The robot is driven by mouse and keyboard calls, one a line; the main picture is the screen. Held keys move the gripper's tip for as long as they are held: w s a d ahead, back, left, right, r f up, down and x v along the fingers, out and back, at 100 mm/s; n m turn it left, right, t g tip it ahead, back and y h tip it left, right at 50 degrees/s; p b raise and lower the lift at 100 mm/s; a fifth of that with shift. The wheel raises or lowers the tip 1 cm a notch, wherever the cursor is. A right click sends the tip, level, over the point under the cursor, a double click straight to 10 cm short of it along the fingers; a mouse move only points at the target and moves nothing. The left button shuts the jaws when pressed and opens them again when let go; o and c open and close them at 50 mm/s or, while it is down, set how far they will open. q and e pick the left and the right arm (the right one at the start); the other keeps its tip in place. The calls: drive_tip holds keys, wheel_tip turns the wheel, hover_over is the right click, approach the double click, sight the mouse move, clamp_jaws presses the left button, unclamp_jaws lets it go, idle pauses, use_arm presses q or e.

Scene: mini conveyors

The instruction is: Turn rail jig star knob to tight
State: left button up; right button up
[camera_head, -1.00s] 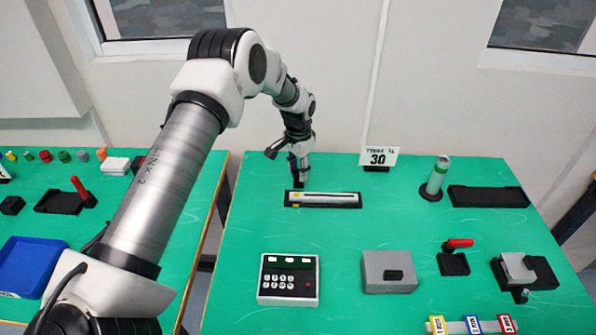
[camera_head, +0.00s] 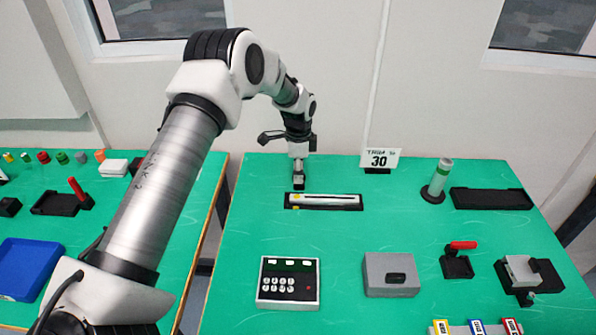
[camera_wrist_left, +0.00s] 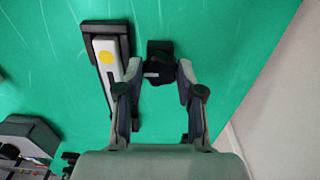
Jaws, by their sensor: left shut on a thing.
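The rail jig (camera_head: 352,207) is a long black tray holding a pale rail with a dark slot and a yellow mark at its left end. In the left wrist view the rail jig (camera_wrist_left: 124,27) lies left of the fingers, with a yellow dot on its pale rail. The black star knob (camera_wrist_left: 158,72) sits on a small dark block beside the jig's end. My left gripper (camera_head: 298,186) points down at the jig's far left end. In the head view the knob is hidden by the gripper.
A number sign (camera_head: 379,159) and a green-grey cylinder (camera_head: 440,176) stand to the right. A keypad box (camera_head: 288,283), a grey box (camera_head: 391,276) and a red-handled lever (camera_head: 457,262) are nearer. Green table surface is clear between these and the jig.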

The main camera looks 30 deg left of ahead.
use_arm(q)
drive_tip(key=shift+s+f, duration=0.15)
drive_tip(key=shift+f, duration=0.05)
idle(0.3)
drive_tip(key=o, duration=1.2)
drive_tip(key=shift+d, duration=0.15)
drive_tip(key=shift+c, duration=0.2)
drive_tip(key=shift+r, duration=0.2)
wheel_tip(320, 180, up, 12)
drive_tip(key=shift+w+f, duration=0.15)
drive_tip(key=shift+w, duration=0.1)
